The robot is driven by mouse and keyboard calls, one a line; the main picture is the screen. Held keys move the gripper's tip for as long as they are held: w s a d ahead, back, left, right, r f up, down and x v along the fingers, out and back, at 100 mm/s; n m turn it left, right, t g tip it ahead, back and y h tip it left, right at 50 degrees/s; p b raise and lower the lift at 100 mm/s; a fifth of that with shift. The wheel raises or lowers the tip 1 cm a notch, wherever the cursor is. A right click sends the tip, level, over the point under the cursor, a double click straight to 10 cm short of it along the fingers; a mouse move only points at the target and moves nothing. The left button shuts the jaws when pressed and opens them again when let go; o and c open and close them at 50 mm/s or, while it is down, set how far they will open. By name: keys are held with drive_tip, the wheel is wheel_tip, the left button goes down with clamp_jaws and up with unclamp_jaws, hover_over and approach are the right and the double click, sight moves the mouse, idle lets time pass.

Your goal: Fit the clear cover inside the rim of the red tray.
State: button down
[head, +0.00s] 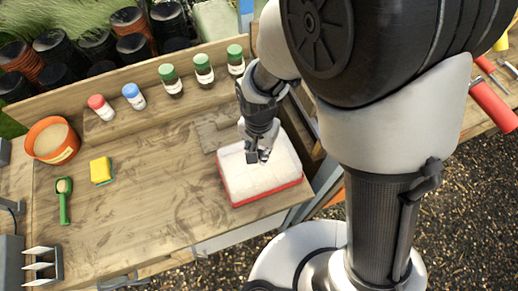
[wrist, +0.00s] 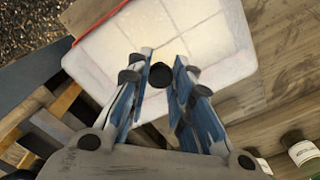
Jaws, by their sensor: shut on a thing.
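The clear cover (head: 258,172) looks whitish and boxy and sits over the red tray (head: 268,198) at the bench's right end. The tray's red edge shows mainly along the cover's near side; in the wrist view a red strip (wrist: 92,18) shows at the upper left, beyond the cover (wrist: 215,40). My gripper (head: 257,157) points down over the cover's middle. In the wrist view its fingers (wrist: 160,76) are closed around a small black knob on the cover. The far rim is hidden, and I cannot tell whether the cover lies inside the rim.
Bottles with green caps (head: 204,69), a blue cap (head: 133,96) and a red cap (head: 101,107) stand along the back. An orange pot (head: 52,140), yellow sponge (head: 101,171) and green scoop (head: 64,200) are at left. The middle of the bench is clear.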

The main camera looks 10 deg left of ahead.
drive_tip(key=shift+f+b, duration=0.5)
drive_tip(key=shift+f, duration=0.1)
idle(1.2)
idle(0.4)
drive_tip(key=c, duration=1.3)
unclamp_jaws()
drive_tip(key=shift+c, duration=0.2)
drive_tip(key=shift+r, duration=0.1)
drive_tip(key=shift+r+p, duration=3.2)
drive_tip(key=shift+r, duration=0.75)
